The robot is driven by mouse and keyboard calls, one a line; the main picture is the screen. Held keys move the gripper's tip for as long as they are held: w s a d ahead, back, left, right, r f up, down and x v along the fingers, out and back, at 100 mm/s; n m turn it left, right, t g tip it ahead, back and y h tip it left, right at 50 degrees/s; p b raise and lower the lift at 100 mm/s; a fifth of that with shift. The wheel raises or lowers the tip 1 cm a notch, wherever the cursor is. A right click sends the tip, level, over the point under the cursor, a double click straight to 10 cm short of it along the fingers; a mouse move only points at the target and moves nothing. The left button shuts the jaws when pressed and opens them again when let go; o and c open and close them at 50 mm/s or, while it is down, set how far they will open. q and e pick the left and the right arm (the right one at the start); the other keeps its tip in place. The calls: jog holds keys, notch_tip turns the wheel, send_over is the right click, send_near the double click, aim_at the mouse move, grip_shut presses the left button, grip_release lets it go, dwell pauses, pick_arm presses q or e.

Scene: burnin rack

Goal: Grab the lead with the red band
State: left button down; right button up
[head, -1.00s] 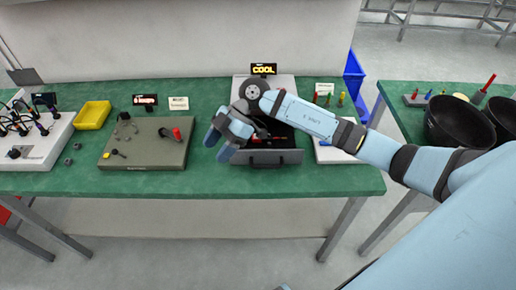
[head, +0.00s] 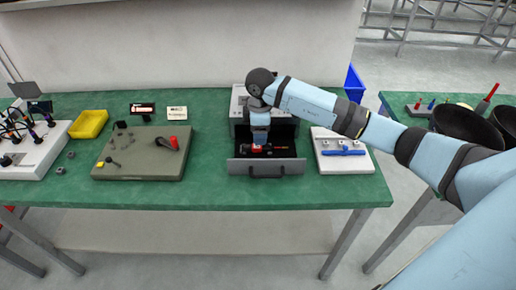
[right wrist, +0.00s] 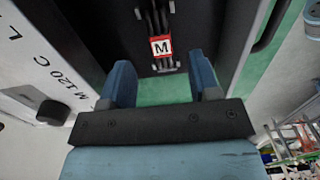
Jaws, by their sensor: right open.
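The open drawer (head: 240,164) of the grey-white unit at the table's middle holds dark items with red parts. In the right wrist view, a bundle of dark leads lies in a dark tray, with a red-edged white band marked M (right wrist: 161,47) around it. My right gripper (head: 259,142) points down over the drawer. In its wrist view the two blue fingers (right wrist: 162,76) are apart with nothing between them. The band shows beyond the gap between the fingertips. The gripper partly hides the drawer's contents in the head view. My left gripper is not in view.
A white block with a blue piece (head: 342,152) stands right of the drawer. A grey-green board (head: 140,168) with small parts lies left of it. A yellow bin (head: 88,124) and a white panel with leads (head: 45,155) are further left. Dark bowls (head: 465,124) stand at the right.

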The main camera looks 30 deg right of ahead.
aim_at(265, 148)
notch_tip(265, 148, down, 5)
jog(key=shift+f, duration=0.15)
jog(key=c, duration=1)
